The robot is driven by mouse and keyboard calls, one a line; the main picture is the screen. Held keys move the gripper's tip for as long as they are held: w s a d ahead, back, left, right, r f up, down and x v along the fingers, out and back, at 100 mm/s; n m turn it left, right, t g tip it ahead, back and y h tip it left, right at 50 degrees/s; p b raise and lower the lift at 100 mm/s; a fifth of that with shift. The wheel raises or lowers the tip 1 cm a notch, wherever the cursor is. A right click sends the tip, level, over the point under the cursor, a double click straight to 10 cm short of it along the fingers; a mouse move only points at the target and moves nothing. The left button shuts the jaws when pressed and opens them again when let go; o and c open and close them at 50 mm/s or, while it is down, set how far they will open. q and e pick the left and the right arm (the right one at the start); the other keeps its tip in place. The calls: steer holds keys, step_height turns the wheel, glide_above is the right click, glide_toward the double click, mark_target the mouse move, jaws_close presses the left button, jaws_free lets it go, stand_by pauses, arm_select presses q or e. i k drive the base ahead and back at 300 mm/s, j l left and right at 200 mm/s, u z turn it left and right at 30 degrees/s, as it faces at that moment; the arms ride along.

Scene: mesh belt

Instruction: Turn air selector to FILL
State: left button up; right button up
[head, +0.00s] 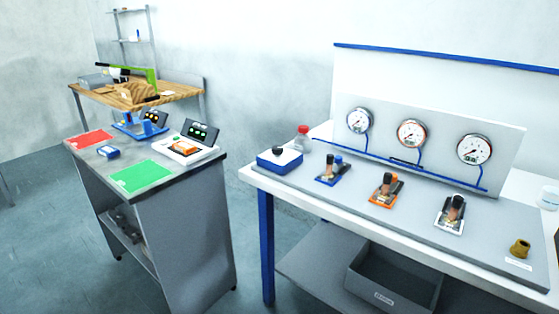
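No label reading FILL can be made out, so I cannot tell for sure which control is the air selector. A blue box with a white top and a black knob (279,158) sits at the left end of the right bench. Three lever-like controls with brown and black handles stand on small plates along this bench: a blue one (331,171), an orange one (384,190) and a white one (452,213). The settings of the knob and levers are too small to read. Neither of my grippers is in view.
Three round gauges (411,133) with blue tubing are on an upright panel. A red-capped bottle (302,137) and a brass fitting (520,248) stand on the bench. A grey bin (394,284) is below. A grey cabinet (170,235) stands left, across a floor gap.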

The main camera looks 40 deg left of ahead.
mark_target(277, 150)
steer(key=u, duration=1.25)
